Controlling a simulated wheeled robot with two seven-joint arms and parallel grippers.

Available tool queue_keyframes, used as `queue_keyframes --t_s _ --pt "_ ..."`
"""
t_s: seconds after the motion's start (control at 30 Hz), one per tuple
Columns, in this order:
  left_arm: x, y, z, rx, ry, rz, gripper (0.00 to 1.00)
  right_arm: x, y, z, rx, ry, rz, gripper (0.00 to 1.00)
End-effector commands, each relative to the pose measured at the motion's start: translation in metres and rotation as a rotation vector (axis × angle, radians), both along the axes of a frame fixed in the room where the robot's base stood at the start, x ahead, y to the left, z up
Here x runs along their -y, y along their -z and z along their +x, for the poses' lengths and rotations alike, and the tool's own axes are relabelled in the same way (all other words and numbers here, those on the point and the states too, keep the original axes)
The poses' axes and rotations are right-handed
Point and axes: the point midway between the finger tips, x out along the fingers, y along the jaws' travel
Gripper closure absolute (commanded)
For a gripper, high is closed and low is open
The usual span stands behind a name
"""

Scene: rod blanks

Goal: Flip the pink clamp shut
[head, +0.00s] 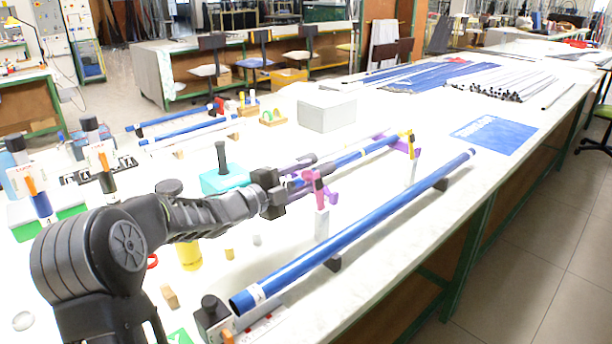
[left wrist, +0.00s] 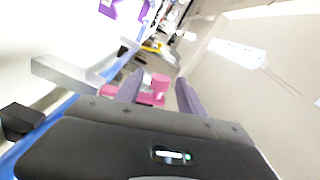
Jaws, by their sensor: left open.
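The pink clamp (head: 318,188) sits on top of a white post (head: 321,226) near the middle of the table. It also shows in the left wrist view (left wrist: 157,90), between and just beyond my fingers. My left gripper (head: 307,168) is open, its two purple-grey fingers pointing at the clamp from the left; in the left wrist view the fingers (left wrist: 160,92) stand apart. I cannot tell whether they touch the clamp. Part of the clamp is hidden by the gripper, and its exact flap angle is unclear. My right gripper is out of view.
A blue rod (head: 347,159) with a yellow piece (head: 406,138) runs to a purple clamp (head: 403,146) behind. A long blue tube (head: 350,236) lies on dark supports in front. A teal block with a black handle (head: 222,178) and a grey box (head: 326,111) stand behind.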

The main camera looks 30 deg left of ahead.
Motion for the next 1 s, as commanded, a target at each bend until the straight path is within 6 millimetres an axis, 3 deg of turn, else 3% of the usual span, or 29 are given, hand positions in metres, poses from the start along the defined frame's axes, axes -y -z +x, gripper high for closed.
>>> queue_keyframes --t_s 0.13,0.4,0.9,1.0 --pt "0.0023 0.0003 0.0095 -0.001 -0.002 -0.001 0.54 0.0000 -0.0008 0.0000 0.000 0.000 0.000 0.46" --pt "0.0027 0.0001 0.0104 0.000 -0.002 0.000 0.55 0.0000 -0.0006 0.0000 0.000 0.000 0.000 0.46" --pt "0.0027 0.0002 0.0102 0.000 -0.002 0.000 0.96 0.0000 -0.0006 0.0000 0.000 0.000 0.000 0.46" --pt "0.0027 0.0003 0.0101 0.000 -0.001 0.000 1.00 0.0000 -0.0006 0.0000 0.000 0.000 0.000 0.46"
